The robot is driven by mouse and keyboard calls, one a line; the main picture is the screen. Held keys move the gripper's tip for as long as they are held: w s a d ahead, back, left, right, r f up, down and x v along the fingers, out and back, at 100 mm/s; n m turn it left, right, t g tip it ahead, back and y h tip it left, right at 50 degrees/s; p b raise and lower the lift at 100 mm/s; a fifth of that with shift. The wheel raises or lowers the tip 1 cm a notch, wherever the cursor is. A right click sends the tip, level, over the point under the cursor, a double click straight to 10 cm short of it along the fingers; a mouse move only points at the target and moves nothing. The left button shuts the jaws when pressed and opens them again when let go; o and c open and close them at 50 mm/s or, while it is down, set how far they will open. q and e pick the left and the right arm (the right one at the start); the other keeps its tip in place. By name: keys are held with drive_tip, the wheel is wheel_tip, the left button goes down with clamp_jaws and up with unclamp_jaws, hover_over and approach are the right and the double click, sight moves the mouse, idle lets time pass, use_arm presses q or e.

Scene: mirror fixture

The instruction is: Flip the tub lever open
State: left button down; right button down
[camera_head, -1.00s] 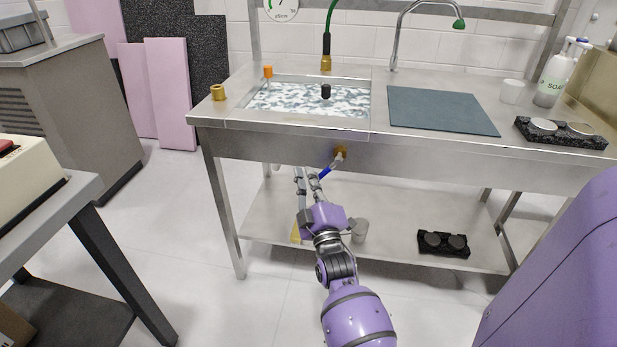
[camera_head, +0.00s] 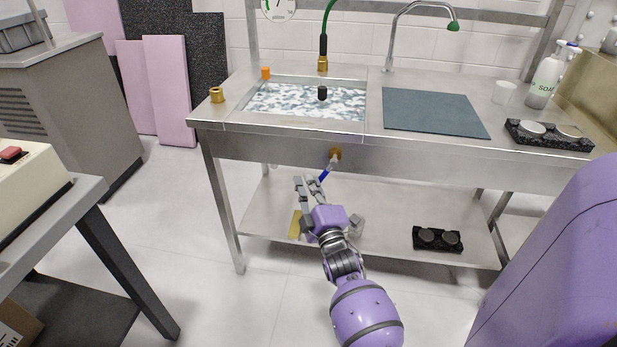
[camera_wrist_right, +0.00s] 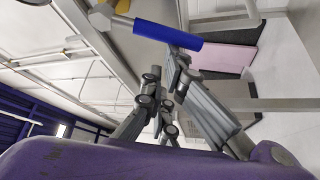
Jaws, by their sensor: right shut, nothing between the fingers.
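The tub (camera_head: 240,118), with mottled liquid or bottom visible, is set into the steel bench. Under its front edge is a brass valve (camera_head: 335,153) with a blue lever (camera_head: 324,174) slanting down-left. In the right wrist view the blue lever (camera_wrist_right: 168,35) crosses just beyond the fingertips, and its pale hub (camera_wrist_right: 100,19) is at upper left. My right gripper (camera_head: 307,182) is shut and empty, just left of the lever's lower end. It also shows in the wrist view (camera_wrist_right: 180,72); whether a finger touches the lever is unclear. My left gripper is out of view.
A black plug-like piece (camera_head: 322,93), orange cap (camera_head: 265,72) and brass fitting (camera_head: 217,95) are around the tub. The lower shelf (camera_head: 390,215) spans behind my gripper, with a black block (camera_head: 437,239) at right. Open floor lies in front.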

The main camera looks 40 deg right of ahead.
drive_tip(key=s+d+f+n+p, duration=0.1)
drive_tip(key=n, duration=0.1)
drive_tip(key=s+f+n+g+y+p, duration=0.1)
drive_tip(key=n+p, duration=0.1)
drive_tip(key=shift+d+g+p, duration=0.3)
drive_tip(key=shift+d, duration=0.1)
idle(0.5)
